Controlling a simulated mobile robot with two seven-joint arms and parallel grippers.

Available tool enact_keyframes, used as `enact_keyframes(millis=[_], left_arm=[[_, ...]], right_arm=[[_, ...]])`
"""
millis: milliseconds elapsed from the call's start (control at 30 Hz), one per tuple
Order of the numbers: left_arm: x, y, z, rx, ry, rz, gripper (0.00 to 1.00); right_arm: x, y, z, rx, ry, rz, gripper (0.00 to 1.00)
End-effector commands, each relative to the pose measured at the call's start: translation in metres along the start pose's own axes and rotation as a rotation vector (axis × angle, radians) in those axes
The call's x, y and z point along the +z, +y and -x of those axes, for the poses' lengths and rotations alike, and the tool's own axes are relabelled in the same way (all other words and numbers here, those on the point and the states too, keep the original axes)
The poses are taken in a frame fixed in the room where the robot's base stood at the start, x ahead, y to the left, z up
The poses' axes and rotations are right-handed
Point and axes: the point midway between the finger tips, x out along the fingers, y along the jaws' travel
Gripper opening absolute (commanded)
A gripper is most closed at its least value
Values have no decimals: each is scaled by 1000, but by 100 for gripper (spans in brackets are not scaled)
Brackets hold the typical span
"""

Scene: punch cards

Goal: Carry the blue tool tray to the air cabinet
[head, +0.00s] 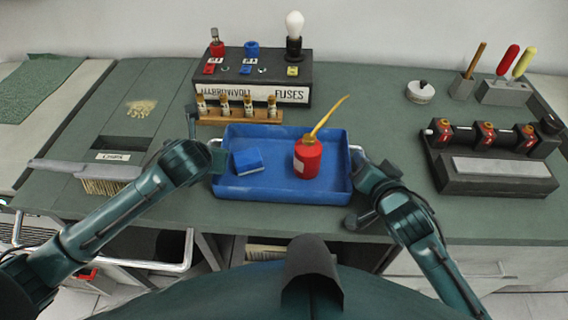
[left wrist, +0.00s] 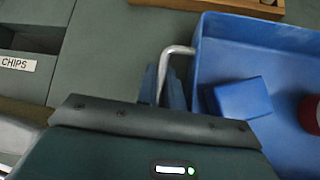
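The blue tool tray (head: 270,190) sits level at the front of the green bench, with a metal loop handle at each end. I cannot tell whether it touches the bench. In it are a blue block (head: 248,161) and a red oil can (head: 307,158) with a yellow spout. My left gripper (head: 216,158) is at the left handle; in the left wrist view its fingers (left wrist: 163,88) sit close on both sides of the handle bar (left wrist: 164,65), seemingly shut on it. My right gripper (head: 358,168) is at the right handle; its fingertips are mostly hidden. The air cabinet is not identifiable.
Behind the tray stand a wooden rack of small bottles (head: 240,115) and a fuse box (head: 262,80) with a bulb. A brush (head: 90,175) lies left, near the chips slot (head: 122,143). A black fixture with red parts (head: 490,160) stands right. The bench's front edge is close.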

Motion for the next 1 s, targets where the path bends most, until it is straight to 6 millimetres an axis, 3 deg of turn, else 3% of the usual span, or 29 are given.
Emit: enact_keyframes(millis=[633, 1000], left_arm=[[3, 1, 2, 0, -4, 1, 0], [24, 6, 23, 0, -4, 1, 0]], right_arm=[[-3, -2, 1, -3, 3, 0, 0], [-26, -19, 10, -3, 3, 0, 0]])
